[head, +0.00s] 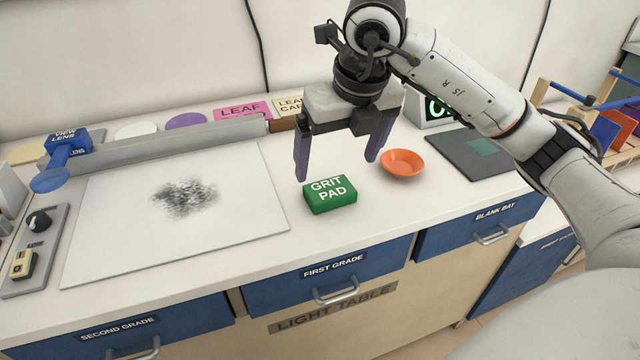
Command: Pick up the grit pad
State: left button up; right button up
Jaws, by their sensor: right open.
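The grit pad (331,195) is a small green block with white lettering. It lies on the white worktop, right of the large white panel and near the front edge above the drawer marked FIRST GRADE. My right gripper (337,168) is open and empty, with its two purple fingers pointing down. It is above and slightly behind the pad. The left finger shows just behind the pad's left side, and the right finger is up and to the right of it. I cannot tell the exact height gap. My left gripper is not in view.
An orange dish (403,162) stands close to the right of the pad. A dark grey plate (474,152) lies further right. A white panel (120,235) with dark specks fills the left. A grey bar (160,150) runs behind it. A blue lens (52,180) and a switch box (32,250) are far left.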

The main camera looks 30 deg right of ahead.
aim_at(329, 188)
jog(key=x, duration=0.2)
jog(key=shift+s+f, duration=0.15)
jog(key=shift+f, duration=0.3)
jog(key=x, duration=0.4)
jog(key=shift+a+f, duration=0.1)
jog(key=shift+f, duration=0.4)
jog(key=shift+w, duration=0.2)
jog(key=c, duration=1)
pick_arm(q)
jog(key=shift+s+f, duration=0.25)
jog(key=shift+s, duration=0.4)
pick_arm(e)
jog(key=shift+c, duration=0.7)
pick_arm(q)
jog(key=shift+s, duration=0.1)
pick_arm(e)
jog(key=shift+r, duration=0.3)
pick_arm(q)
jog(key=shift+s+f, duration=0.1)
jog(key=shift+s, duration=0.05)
pick_arm(e)
notch_tip(329, 188, up, 9)
jog(key=shift+r, duration=0.2)
